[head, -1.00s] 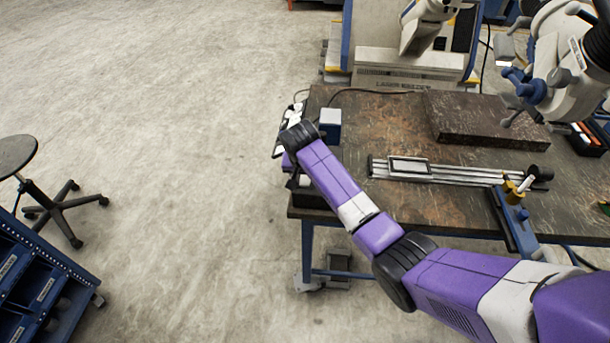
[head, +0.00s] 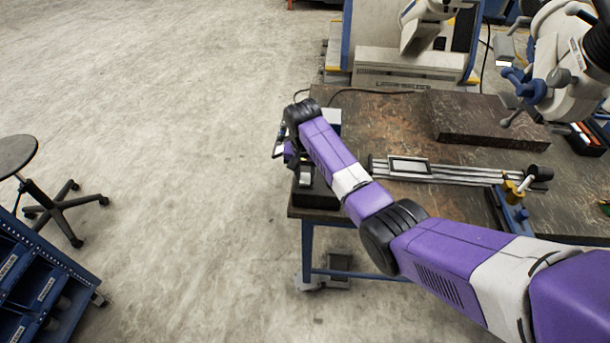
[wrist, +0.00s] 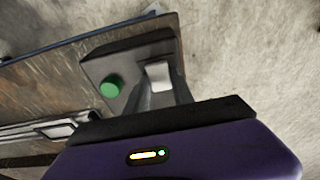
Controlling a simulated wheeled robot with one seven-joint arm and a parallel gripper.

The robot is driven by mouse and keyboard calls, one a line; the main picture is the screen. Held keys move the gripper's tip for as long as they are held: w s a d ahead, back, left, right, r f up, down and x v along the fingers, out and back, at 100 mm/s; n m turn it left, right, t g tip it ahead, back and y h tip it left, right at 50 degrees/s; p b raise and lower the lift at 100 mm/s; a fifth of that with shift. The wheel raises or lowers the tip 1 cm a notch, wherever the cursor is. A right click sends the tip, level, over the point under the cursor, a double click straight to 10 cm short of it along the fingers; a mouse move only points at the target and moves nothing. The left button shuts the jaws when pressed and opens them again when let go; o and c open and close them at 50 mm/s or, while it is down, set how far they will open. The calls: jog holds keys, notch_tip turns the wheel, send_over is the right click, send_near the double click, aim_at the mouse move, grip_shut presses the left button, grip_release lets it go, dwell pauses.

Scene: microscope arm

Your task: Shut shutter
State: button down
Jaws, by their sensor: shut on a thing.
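A dark box (head: 318,196) stands at the near left corner of the workbench, partly behind my arm. In the wrist view the box (wrist: 128,50) carries a round green button (wrist: 111,87) and a small white tab (wrist: 159,77), which I take for the shutter's lever. My gripper (wrist: 162,86) is at the box with its dark fingers around the white tab, shut on it. The green button is just left of the fingers, apart from them. In the head view my gripper (head: 287,154) is at the bench's left edge, its fingertips hard to make out.
The workbench (head: 375,125) holds a metal rail (head: 450,174) with a flat frame, and a dark slab (head: 485,118). A microscope-like device (head: 570,65) stands at the right. Open floor lies left, with a stool (head: 50,195) and a blue cabinet (head: 40,275).

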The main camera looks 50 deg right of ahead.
aim_at(306, 177)
jog(key=shift+w+d+f+g+y+b, duration=0.15)
jog(key=shift+d+g+y+b, duration=0.15)
jog(key=shift+y+b, duration=0.2)
jog(key=c, duration=1.1)
grip_release()
jog(key=shift+r+b, duration=0.7)
jog(key=shift+r, duration=3.35)
